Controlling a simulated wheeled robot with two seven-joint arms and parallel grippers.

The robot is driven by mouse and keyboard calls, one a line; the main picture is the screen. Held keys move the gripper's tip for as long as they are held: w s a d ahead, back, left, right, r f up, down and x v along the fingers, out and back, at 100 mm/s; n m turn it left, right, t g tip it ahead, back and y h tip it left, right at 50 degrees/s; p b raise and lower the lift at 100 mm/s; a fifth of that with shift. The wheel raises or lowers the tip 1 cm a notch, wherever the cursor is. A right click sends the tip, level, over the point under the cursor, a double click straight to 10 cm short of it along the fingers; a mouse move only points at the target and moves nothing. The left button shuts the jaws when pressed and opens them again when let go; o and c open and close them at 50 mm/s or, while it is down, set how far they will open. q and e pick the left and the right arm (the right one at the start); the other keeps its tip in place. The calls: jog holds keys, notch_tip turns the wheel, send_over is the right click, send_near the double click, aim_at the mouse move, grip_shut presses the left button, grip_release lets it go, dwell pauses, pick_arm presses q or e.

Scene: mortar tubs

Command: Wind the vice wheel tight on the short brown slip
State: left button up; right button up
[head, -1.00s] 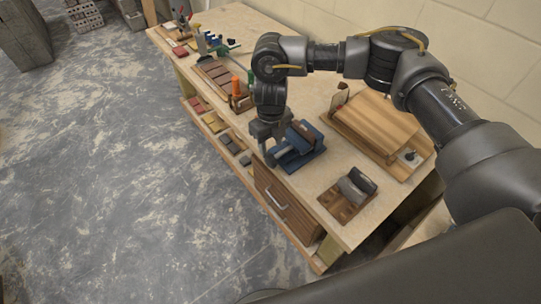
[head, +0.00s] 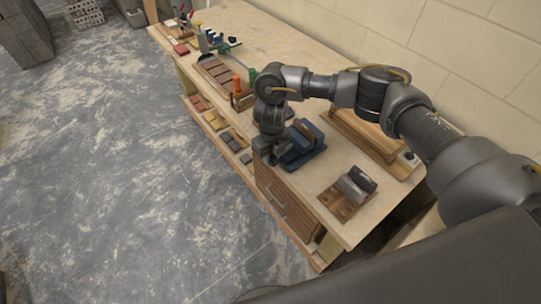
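The blue vice (head: 303,150) stands on the bench near its front edge. Its wheel is not distinguishable; my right gripper and wrist cover the vice's front-left end. My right gripper (head: 268,157) points down at that end, close against the vice at the bench edge. Its fingers are too small and dark to show whether they are open or shut. I cannot make out the short brown slip clearly between the jaws. My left gripper is not in view.
A wooden block with a grey piece (head: 352,187) sits right of the vice. A wooden board stand (head: 368,138) is behind it. Orange-handled tools (head: 237,86) stand in a rack to the left. Drawers (head: 283,203) are below; coloured slips (head: 213,119) lie on a lower shelf.

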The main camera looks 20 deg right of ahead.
jog(key=shift+c, duration=1.1)
jog(key=shift+a, duration=0.15)
grip_shut()
